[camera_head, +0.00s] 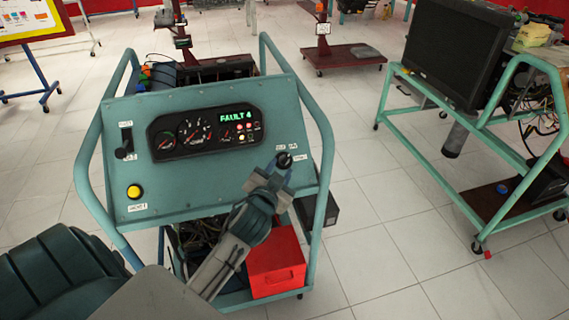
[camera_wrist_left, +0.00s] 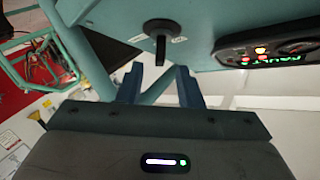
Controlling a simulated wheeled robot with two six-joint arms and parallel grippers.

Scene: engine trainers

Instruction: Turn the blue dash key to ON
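The dash key (camera_head: 284,160) sits at the right end of the teal dash panel (camera_head: 175,205). It looks black, on a dark round switch with small white labels around it. In the left wrist view the key (camera_wrist_left: 161,48) is a dark narrow grip pointing down the picture. My left gripper (camera_head: 271,178) is just in front of the key. In the left wrist view its two fingers (camera_wrist_left: 160,72) are spread apart, with the key's end ahead of the gap; I see no grip on it. My right gripper is not in view.
The panel's lit display (camera_head: 237,115) reads FAULT 4. A yellow button (camera_head: 134,191) and a black lever (camera_head: 124,147) are at its left. Teal side rails (camera_head: 325,150) frame the panel. A red box (camera_head: 276,266) sits below. Another trainer with a black screen (camera_head: 455,52) stands right.

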